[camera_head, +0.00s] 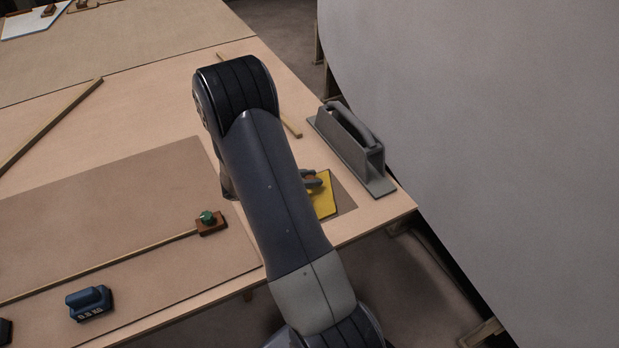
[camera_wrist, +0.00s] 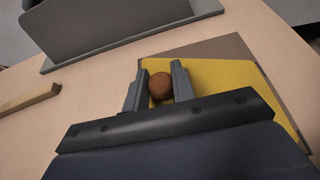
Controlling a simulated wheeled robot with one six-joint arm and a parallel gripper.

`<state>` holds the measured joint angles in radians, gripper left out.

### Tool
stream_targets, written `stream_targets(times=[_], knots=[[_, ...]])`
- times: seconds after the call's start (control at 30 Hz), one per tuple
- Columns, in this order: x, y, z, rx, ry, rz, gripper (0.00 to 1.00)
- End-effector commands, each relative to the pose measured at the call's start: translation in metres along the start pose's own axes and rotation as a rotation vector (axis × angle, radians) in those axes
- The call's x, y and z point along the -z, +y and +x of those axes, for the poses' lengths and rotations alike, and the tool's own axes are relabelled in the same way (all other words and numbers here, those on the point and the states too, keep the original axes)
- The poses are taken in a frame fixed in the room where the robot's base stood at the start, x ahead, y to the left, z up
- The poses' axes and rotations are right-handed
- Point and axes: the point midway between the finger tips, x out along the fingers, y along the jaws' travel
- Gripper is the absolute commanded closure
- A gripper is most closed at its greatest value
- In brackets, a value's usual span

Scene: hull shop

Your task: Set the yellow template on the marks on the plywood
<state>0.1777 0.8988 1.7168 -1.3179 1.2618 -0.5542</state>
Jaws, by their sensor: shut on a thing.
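The yellow template (camera_head: 325,205) is at the right end of the table in the head view, partly hidden by my arm. In the wrist view the yellow template (camera_wrist: 215,75) is a flat plate with a round brown knob (camera_wrist: 160,87). My gripper (camera_wrist: 157,85) is shut on this knob, one finger on each side. A darker brown patch (camera_head: 345,199) shows beside the template's right edge, and the same patch (camera_wrist: 228,46) shows along its far edge in the wrist view. The template lies flat over it; I cannot tell whether it touches. No separate marks can be made out.
A grey handled tool (camera_head: 352,145) stands close behind the template, near the table edge. A thin wooden strip (camera_wrist: 28,98) lies to the left. A large pale curved hull (camera_head: 480,120) rises at right. A blue block (camera_head: 89,303) and a green-knobbed block (camera_head: 209,222) are at left.

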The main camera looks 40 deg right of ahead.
Motion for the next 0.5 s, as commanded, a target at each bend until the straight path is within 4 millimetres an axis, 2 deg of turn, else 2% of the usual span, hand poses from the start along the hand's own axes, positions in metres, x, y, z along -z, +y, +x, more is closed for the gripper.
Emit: stream_targets(times=[0.03,0.27,0.5], knots=[[0.0009,0.0000,0.0004,0.000,0.000,0.000,0.73],[0.0005,0.0000,0.0002,0.000,0.000,0.000,0.54],[-0.0001,0.0000,-0.0001,0.000,0.000,0.000,0.54]])
